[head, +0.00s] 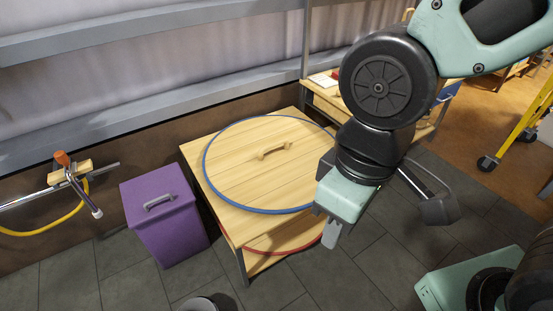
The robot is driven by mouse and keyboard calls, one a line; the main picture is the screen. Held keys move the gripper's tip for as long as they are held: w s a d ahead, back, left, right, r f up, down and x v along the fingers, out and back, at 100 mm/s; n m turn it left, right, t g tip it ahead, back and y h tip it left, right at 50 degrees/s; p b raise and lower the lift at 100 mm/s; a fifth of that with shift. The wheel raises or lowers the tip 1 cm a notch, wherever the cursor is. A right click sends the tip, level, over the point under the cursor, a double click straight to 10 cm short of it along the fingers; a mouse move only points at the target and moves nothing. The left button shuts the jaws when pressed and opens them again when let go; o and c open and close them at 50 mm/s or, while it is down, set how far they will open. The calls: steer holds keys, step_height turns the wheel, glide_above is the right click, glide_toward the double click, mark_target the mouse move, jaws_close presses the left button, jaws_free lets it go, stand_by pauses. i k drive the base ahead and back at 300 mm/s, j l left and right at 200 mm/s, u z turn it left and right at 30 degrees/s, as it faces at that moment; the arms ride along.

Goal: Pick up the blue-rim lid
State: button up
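The blue-rim lid (240,165) is a large round wooden disc with a thin blue edge. It lies flat on a low wooden table (196,152) in the middle of the head view. A small wooden handle (275,151) stands at its centre. My gripper (331,234) hangs in front of the lid's right side, pointing down, and hides part of the lid's right edge. It is apart from the handle. Its fingers overlap in this view, so I cannot tell whether it is open or shut. No object shows in it.
A red-rimmed round thing (262,251) sits below the tabletop. A purple bin (165,220) with a grey handle stands left of the table. A second wooden table (318,95) stands behind my arm. A yellow-framed cart (530,120) is far right. Grey floor in front is mostly clear.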

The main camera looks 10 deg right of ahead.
mark_target(267, 164)
steer(key=i+l+u, duration=0.55)
steer(key=l, duration=0.3)
steer(key=i+l+u, duration=0.35)
steer(key=l, duration=0.35)
steer(key=i+l+u, duration=0.15)
steer(key=l, duration=0.25)
